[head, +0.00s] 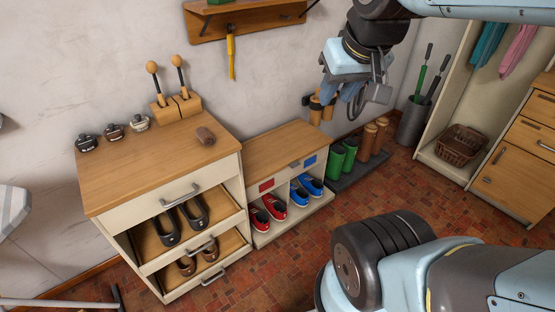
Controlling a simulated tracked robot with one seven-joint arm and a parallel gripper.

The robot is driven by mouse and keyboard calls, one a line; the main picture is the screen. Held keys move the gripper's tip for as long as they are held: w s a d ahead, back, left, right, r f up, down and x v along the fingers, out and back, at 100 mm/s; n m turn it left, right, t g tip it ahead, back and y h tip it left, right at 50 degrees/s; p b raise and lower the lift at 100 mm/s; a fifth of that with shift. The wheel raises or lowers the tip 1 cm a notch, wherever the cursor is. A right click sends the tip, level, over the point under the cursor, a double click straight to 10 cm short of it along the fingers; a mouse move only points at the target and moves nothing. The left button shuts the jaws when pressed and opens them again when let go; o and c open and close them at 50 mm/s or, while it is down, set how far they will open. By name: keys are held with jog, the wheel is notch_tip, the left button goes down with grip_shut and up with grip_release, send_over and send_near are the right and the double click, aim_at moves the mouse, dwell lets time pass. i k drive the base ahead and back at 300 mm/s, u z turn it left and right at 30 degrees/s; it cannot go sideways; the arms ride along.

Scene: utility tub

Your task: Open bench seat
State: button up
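The low bench (290,141) stands against the wall in the middle of the head view. Its flat wooden seat is closed, with a small grey handle (295,163) at the front edge between a red tag and a blue tag. Red shoes (266,214) and blue shoes (306,188) sit in the open shelf below. My gripper (346,100) hangs in the air at the upper right of the bench, apart from the seat and handle. It looks empty, but its finger gap is unclear from this angle.
A taller cabinet (160,172) with pulled-out shoe drawers adjoins the bench on the left. Green and brown boots (345,158) stand on its right. A wall shelf (245,22) hangs above. The tiled floor in front of the bench is partly clear.

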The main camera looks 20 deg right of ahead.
aim_at(261, 158)
jog(key=u, duration=0.15)
jog(key=i, duration=1)
jog(key=z, duration=0.1)
